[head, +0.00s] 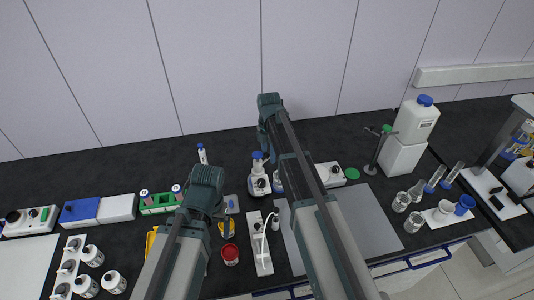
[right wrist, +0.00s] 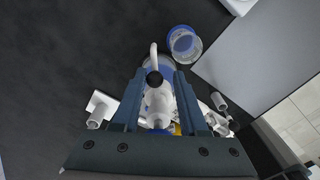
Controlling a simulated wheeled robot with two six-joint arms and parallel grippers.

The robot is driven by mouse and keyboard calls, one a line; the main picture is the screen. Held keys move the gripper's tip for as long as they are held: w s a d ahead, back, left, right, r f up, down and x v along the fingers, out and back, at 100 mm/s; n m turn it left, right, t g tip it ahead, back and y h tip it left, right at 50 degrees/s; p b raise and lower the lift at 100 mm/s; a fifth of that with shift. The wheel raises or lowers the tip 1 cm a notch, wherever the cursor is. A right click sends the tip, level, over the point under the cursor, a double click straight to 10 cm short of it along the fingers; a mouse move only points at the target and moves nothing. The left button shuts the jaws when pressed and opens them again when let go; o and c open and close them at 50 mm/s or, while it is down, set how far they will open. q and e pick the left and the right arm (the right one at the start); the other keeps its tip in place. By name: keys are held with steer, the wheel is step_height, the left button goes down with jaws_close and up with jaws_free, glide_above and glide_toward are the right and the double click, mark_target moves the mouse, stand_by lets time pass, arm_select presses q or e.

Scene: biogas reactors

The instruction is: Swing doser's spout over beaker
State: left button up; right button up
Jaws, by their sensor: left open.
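The doser (head: 258,182) stands on the dark bench in the head view, with a white body and a blue cap. In the head view my right arm partly hides the beaker. My right gripper (right wrist: 161,85) has one finger on each side of the doser's top; contact is unclear. My left gripper (head: 216,207) is open, largely hidden behind its arm.
A red jar (head: 230,255) and a white device with a curved tube (head: 261,244) stand near the front. A green rack (head: 160,203) is at the left. A grey mat (head: 368,222) lies at the right, with glassware beyond it.

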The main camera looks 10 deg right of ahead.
steer(key=shift+s+d, duration=0.5)
steer(key=shift+s, duration=0.4)
steer(key=shift+s+d, duration=0.15)
steer(key=shift+s, duration=0.5)
steer(key=shift+w, duration=0.25)
stand_by(0.4)
step_height(320, 180, up, 8)
steer(key=p, duration=0.7)
steer(key=shift+f+p, duration=0.2)
steer(key=shift+p, duration=0.1)
